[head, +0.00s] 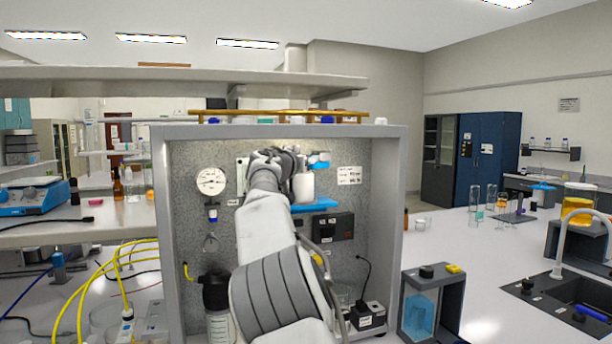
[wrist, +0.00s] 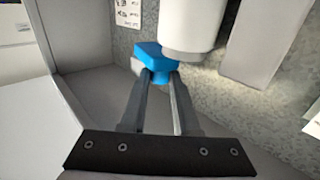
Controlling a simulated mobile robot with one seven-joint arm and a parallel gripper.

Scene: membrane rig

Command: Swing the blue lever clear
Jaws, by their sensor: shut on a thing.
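The blue lever (wrist: 150,54) shows at the top middle of the wrist view, beside a white cylindrical body (wrist: 188,25). My gripper (wrist: 161,74) is shut on the lever, with its fingertips at the lever's lower end. In the head view the blue lever (head: 319,161) shows as a small blue piece above the white body (head: 303,187), on the speckled back panel. My own arm covers much of the panel there, and my fingertips cannot be made out in that view.
The grey rig frame (head: 391,230) closes in the panel on both sides. A gauge (head: 211,181) sits to the left. A blue bracket (head: 315,205) and a dark control box (head: 334,227) lie below the white body. Bottles and a black adapter (head: 369,316) stand at the bottom.

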